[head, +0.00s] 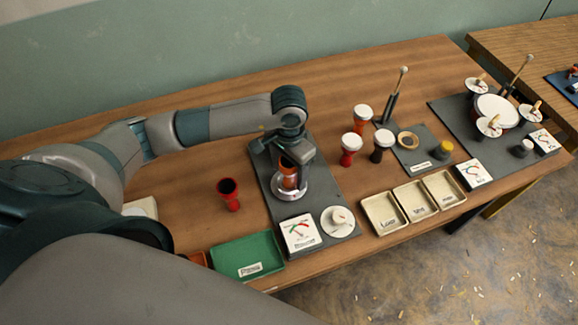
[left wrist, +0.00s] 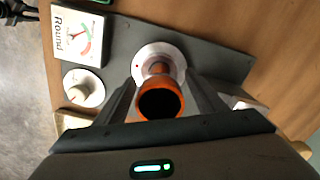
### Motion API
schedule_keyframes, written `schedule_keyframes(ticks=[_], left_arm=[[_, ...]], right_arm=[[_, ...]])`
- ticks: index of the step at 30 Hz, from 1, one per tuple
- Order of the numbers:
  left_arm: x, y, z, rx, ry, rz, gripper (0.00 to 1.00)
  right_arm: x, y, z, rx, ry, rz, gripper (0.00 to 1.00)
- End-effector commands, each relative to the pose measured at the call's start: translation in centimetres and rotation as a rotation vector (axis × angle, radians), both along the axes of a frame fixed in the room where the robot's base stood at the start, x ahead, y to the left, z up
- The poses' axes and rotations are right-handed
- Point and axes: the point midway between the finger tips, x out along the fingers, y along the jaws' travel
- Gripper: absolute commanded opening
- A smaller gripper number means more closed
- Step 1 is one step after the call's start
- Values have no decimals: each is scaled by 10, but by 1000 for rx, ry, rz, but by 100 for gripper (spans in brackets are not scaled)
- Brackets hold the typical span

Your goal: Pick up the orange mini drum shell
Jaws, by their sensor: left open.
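The orange mini drum shell (head: 289,181) stands upright on a round white stand (head: 290,193) on a dark grey board. In the left wrist view the shell (left wrist: 160,103) shows its dark open mouth toward the camera, with the white stand (left wrist: 147,54) beyond. My left gripper (head: 290,162) is at the shell from above and partly covers it in the head view. Its fingers (left wrist: 162,95) are open, one on each side of the shell; I cannot tell whether either touches it. My right gripper is not in view.
A red shell (head: 229,195) stands left of the board. A dial box (head: 300,232) and white knob (head: 338,220) sit at the board's front. A green tray (head: 247,257) lies at the table edge. Several small drums (head: 351,148) and cream trays (head: 384,213) are to the right.

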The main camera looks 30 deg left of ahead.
Motion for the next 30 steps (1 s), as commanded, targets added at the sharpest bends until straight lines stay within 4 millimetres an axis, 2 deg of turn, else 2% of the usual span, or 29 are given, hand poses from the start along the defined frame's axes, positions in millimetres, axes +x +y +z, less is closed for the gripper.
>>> schedule_keyframes(ticks=[12, 18, 20, 30], left_arm=[[0, 0, 0, 0, 1, 0, 64], [0, 0, 0, 0, 1, 0, 19], [0, 0, 0, 0, 1, 0, 15], [0, 0, 2, 0, 0, 0, 15]], right_arm=[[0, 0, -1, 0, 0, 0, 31], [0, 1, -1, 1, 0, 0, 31], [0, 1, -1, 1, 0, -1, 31], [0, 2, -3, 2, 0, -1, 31]])
